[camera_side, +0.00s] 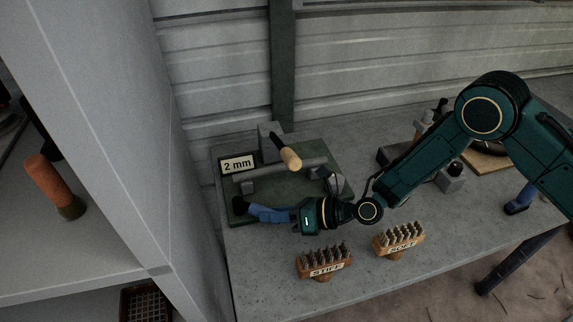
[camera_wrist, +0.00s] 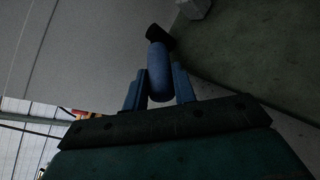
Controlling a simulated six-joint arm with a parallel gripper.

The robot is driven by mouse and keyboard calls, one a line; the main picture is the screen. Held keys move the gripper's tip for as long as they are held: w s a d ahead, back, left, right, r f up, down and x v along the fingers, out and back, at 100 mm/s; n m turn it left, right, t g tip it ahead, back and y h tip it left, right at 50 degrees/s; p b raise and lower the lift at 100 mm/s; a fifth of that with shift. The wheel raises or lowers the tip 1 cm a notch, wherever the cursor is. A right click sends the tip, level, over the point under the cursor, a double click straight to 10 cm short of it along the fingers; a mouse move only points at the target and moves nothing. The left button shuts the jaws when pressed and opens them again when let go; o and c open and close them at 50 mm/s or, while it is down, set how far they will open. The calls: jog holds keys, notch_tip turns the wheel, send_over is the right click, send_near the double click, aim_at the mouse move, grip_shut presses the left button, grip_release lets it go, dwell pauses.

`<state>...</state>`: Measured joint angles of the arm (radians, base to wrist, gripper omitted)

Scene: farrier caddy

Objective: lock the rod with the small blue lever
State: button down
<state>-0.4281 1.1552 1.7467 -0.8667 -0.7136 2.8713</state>
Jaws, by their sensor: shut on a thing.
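The small blue lever (camera_wrist: 159,62) shows in the wrist view as a rounded blue grip with a black end. My gripper (camera_wrist: 160,82) is shut on it, one finger on each side. In the side view my gripper (camera_side: 260,212) is at the front left of the green plate (camera_side: 325,155), with a black end piece (camera_side: 239,206) just past its fingers. The fingers hide most of the lever there. The grey rod (camera_side: 305,166) lies across the plate behind my gripper. A wooden handle (camera_side: 290,158) stands tilted by the rod.
A "2 mm" sign (camera_side: 238,164) stands at the plate's left. Brushes marked STIFF (camera_side: 325,262) and SOFT (camera_side: 399,240) lie on the table in front. A grey shelf wall (camera_side: 120,130) rises close on the left. Grey table (camera_side: 270,262) is bare at the front left.

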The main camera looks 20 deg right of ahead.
jog(key=shift+s+a+m+t+h, duration=0.3)
jog(key=shift+s+m+t+h, duration=0.1)
jog(key=shift+m+t, duration=0.25)
jog(key=c, duration=1.1)
grip_release()
jog(key=shift+d, duration=0.15)
jog(key=shift+s+d+r, duration=0.25)
jog(key=shift+s+d, duration=0.05)
jog(key=shift+d, duration=0.05)
jog(key=shift+v, duration=0.85)
jog(key=shift+r, duration=3.45)
jog(key=shift+c, duration=0.3)
